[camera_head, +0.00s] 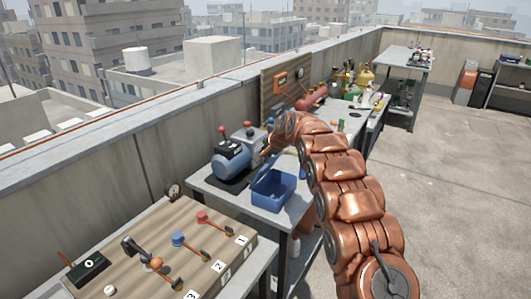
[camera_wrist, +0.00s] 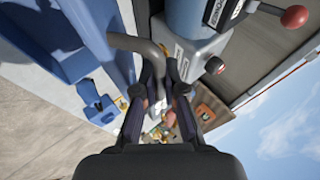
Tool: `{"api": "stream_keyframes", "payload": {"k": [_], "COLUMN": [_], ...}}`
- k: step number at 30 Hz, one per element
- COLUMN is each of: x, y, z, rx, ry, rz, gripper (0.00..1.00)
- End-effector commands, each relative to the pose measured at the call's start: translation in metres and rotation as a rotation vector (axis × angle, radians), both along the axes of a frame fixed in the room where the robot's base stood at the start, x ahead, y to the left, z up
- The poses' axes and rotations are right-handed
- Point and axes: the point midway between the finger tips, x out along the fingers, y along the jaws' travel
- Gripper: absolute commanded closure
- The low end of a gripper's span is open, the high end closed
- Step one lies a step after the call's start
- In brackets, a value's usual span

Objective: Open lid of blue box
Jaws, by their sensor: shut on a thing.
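The blue box (camera_head: 275,192) stands on the grey table in the head view, with its inside showing. Its lid (camera_head: 267,168) is raised at the back and tilted up. In the wrist view the blue box (camera_wrist: 45,35) fills the upper left, and the blue lid (camera_wrist: 116,40) shows as a strip beside a bent grey handle (camera_wrist: 138,43). My gripper (camera_wrist: 158,92) is shut on this handle. In the head view my gripper (camera_head: 267,152) is above the back of the box, small and partly hidden by my arm.
A blue motor (camera_head: 231,160) and a grey machine (camera_head: 249,135) stand close to the left of the lid. A wooden lever panel (camera_head: 165,245) is in front. A workbench (camera_head: 350,125) with bottles is behind. Open floor (camera_head: 440,200) lies to the right.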

Motion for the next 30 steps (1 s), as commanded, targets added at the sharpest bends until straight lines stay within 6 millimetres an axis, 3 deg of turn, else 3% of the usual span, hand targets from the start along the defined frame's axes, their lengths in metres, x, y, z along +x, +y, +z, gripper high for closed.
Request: {"api": "stream_keyframes", "payload": {"k": [9, 10, 13, 30], "x": [0.0001, 0.0002, 0.0002, -0.0064], "y": [0.0000, -0.0001, 0.0000, -0.0034], "z": [0.0004, 0.0004, 0.0003, 0.0076], "rx": [0.000, 0.000, 0.000, 0.000], "ry": [-0.001, -0.001, 0.000, -0.002], "rz": [-0.001, 0.000, 0.000, -0.001], "gripper": [1.00, 0.89, 0.78, 0.78]}}
